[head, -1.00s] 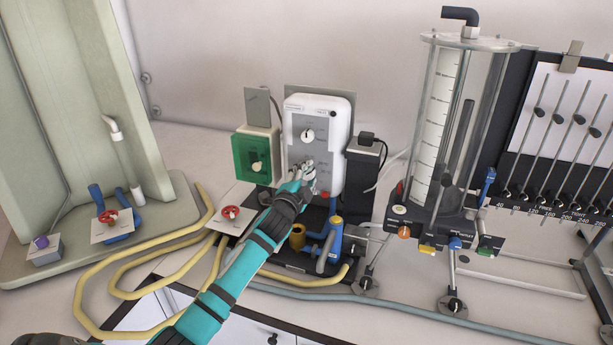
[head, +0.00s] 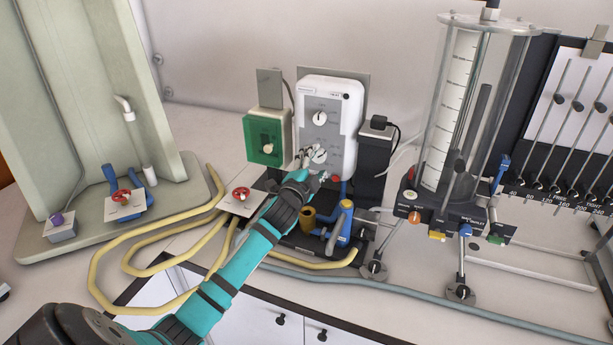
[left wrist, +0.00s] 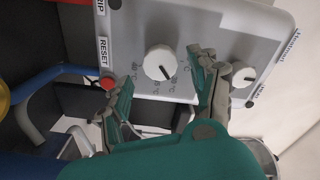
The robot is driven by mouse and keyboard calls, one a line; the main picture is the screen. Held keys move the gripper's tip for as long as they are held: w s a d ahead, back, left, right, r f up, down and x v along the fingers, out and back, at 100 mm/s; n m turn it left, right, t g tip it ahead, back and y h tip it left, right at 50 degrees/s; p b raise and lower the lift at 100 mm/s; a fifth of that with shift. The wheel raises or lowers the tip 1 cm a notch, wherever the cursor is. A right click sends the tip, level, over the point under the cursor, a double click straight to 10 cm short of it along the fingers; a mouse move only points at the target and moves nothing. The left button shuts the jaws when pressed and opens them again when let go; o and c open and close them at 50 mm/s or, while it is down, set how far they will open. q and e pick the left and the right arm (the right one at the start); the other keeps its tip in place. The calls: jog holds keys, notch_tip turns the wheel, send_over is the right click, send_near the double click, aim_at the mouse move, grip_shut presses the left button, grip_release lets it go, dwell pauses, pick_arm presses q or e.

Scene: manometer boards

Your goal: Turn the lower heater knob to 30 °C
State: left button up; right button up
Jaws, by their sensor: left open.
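The white heater unit (head: 346,100) stands upright at the back with two white knobs on its grey panel. The upper knob (head: 320,118) is clear of my gripper. The lower knob (head: 320,156) is partly covered by my left gripper (head: 315,168), which is open just in front of it. In the left wrist view, the lower knob (left wrist: 160,62) sits beyond the gap between the open fingers of my left gripper (left wrist: 165,95), and neither finger appears to grip it. The upper knob (left wrist: 243,77) is beyond one finger.
A red button (left wrist: 108,83) labelled RESET is close to one finger. A green box (head: 266,138) stands left of the heater and a black box (head: 374,160) right of it. Blue and brass fittings (head: 342,225) stand below. A glass cylinder (head: 462,110) is further right.

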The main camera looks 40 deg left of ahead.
pick_arm(q)
jog(key=v, duration=0.9)
jog(key=shift+s, duration=0.3)
